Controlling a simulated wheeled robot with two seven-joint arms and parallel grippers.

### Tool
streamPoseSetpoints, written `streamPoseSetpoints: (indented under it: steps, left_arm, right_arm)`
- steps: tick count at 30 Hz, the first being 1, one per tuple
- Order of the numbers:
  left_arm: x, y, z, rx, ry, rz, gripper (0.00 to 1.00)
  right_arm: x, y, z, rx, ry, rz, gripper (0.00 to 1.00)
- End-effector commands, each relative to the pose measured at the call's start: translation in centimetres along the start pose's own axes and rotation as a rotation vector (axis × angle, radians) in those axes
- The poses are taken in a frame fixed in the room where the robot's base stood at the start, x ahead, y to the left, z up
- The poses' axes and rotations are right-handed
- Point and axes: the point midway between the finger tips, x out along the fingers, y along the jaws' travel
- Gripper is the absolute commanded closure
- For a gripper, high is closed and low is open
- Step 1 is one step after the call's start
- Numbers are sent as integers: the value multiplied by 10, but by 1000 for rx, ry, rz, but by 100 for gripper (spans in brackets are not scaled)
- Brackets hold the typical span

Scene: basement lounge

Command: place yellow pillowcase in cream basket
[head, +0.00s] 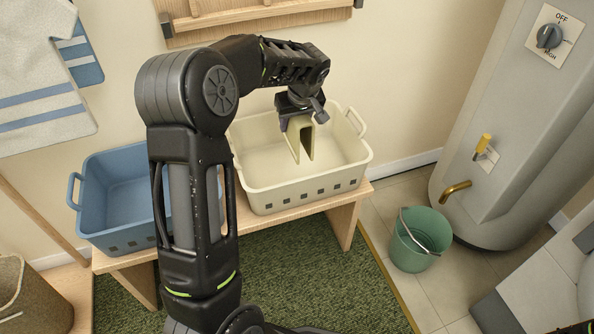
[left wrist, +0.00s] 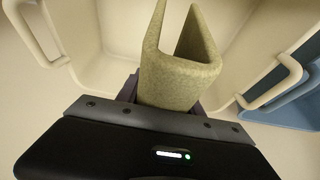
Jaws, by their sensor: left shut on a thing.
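The yellow pillowcase (head: 294,142) hangs folded from my left gripper (head: 299,116), over the inside of the cream basket (head: 262,200). In the left wrist view the pillowcase (left wrist: 180,75) is a dull yellow folded sheet held in the jaws, with the basket's pale walls and handles (left wrist: 275,82) around it. My left gripper is shut on its upper end. The lower edges of the pillowcase hang free; I cannot tell whether they touch the basket floor. My right gripper is not in view.
A blue basket (head: 112,238) stands left of the cream one on the wooden bench (head: 345,205). A green bucket (head: 415,250) stands on the floor near a grey tank (head: 515,110). A woven bin (head: 40,300) is at lower left. A wooden rack hangs above.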

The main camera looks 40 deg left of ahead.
Motion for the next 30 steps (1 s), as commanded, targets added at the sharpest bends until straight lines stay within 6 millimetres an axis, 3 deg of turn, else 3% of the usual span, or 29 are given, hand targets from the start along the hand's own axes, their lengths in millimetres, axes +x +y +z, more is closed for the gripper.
streamPoseSetpoints:
  steps: [4,12,23,30]
  left_arm:
    - [8,0,4,1,0,0,100]
    - [45,0,19,1,-1,-1,100]
    - [48,0,20,1,0,1,100]
    - [81,0,34,2,-2,-1,100]
  right_arm:
    - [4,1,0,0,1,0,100]
    - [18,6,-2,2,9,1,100]
    - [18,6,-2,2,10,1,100]
    - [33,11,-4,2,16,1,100]
